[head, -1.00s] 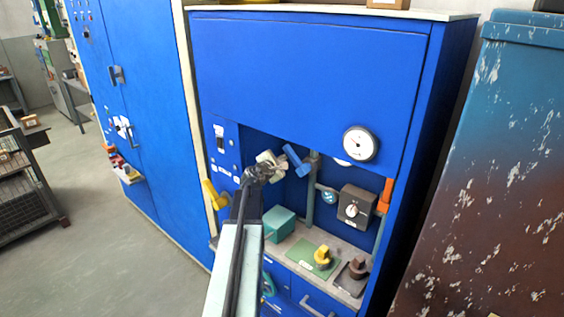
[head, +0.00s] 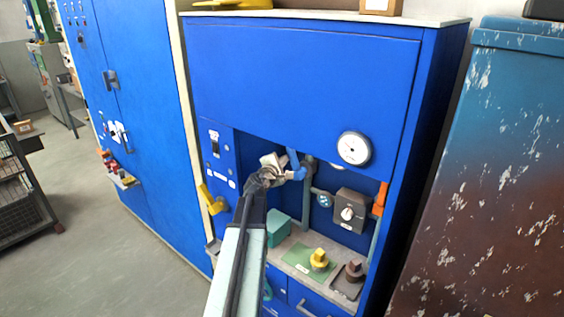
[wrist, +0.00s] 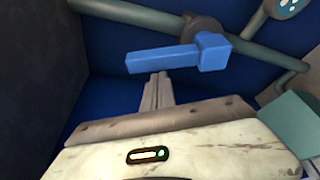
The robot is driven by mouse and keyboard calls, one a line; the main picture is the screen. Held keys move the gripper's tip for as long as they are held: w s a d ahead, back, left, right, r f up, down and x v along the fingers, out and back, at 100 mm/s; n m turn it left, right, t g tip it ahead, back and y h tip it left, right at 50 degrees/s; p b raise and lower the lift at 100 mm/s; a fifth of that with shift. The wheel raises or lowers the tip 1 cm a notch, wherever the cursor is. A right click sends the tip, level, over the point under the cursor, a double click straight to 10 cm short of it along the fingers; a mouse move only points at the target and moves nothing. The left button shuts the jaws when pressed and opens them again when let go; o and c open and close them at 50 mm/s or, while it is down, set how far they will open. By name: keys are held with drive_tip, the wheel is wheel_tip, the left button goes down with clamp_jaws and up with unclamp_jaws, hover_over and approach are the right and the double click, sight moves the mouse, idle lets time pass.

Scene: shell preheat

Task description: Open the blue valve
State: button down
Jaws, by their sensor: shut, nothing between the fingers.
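The blue valve handle (head: 294,163) is a short lever on a grey pipe inside the blue cabinet's recess. In the head view my gripper partly covers it. In the wrist view the blue handle (wrist: 180,57) reaches left from its hub on the pipe. My gripper (head: 299,174) is shut and empty beside the handle in the head view. In the wrist view its fingertips (wrist: 158,80) are together just below the lever's free part. I cannot tell whether they touch it.
A yellow handle (head: 212,199) is left of the recess and an orange one (head: 380,198) right. A grey box with a knob (head: 350,210), a teal box (head: 279,229) and a shelf with yellow (head: 319,259) and brown (head: 354,269) pieces are nearby. A round gauge (head: 353,149) is above.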

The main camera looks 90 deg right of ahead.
drive_tip(key=shift+s+a+r+p, duration=0.2)
drive_tip(key=shift+s+a+r, duration=0.1)
drive_tip(key=shift+s, duration=0.15)
drive_tip(key=shift+s+a+r+p, duration=0.15)
drive_tip(key=shift+s+a+r, duration=0.1)
drive_tip(key=shift+s, duration=0.2)
drive_tip(key=shift+s+a, duration=0.2)
drive_tip(key=shift+s, duration=0.2)
drive_tip(key=shift+w+d, duration=0.3)
drive_tip(key=shift+w, duration=0.15)
approach(292, 158)
drive_tip(key=w+f, duration=0.1)
drive_tip(key=w, duration=0.3)
drive_tip(key=shift+d+f, duration=0.1)
